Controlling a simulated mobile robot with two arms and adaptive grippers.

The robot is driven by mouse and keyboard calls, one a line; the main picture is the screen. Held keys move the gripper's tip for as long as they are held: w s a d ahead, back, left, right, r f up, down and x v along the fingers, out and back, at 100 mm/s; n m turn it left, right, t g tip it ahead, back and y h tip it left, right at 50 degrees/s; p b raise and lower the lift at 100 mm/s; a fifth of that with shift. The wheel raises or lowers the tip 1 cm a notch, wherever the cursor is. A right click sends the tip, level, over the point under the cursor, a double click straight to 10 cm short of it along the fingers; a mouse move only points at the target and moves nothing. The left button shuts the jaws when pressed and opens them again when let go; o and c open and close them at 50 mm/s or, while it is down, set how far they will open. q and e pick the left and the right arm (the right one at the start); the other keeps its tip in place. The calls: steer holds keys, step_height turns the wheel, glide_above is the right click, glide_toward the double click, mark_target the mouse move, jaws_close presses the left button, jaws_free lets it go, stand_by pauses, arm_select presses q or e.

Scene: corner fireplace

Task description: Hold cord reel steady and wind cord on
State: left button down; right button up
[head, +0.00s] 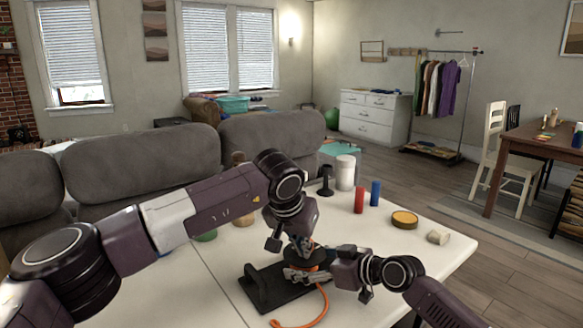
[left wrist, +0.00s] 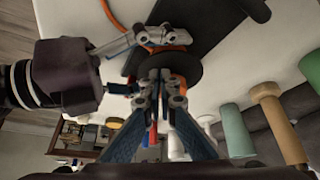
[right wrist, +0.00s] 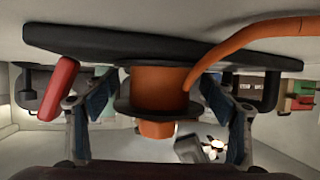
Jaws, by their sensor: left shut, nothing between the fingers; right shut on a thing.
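The cord reel has an orange core (right wrist: 160,88) and black round flanges. It stands on a black base plate (head: 283,290) on the white table. The orange cord (head: 318,307) runs from the reel and curves toward the table's front; it also shows in the right wrist view (right wrist: 255,45). My right gripper (right wrist: 158,100) is shut on the reel, with one finger on each side. My left gripper (left wrist: 158,80) comes down from above, its fingertips together and empty at the black flange (left wrist: 180,65). The arms partly hide the reel in the head view.
On the white table (head: 420,265) stand a red cylinder (head: 359,200), a blue cylinder (head: 375,193), a white jar (head: 345,172), a yellow-topped round tin (head: 404,219) and a small pale cup (head: 438,237). A grey sofa (head: 140,165) stands behind. The table's right front is clear.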

mark_target(293, 255)
arm_select(q)
steer(key=shift+w+a, duration=0.1)
steer(key=shift+w, duration=0.4)
stand_by(0.8)
steer(key=shift+w+a, duration=0.15)
steer(key=shift+a, duration=0.2)
steer(key=shift+w+a, duration=0.25)
steer(key=shift+a, duration=0.3)
steer(key=shift+w+a, duration=0.2)
steer(key=shift+a, duration=0.5)
steer(key=shift+s, duration=0.3)
steer(key=shift+r, duration=0.65)
steer(key=r, duration=0.4)
steer(key=shift+s+r, duration=0.2)
steer(key=shift+r, duration=0.2)
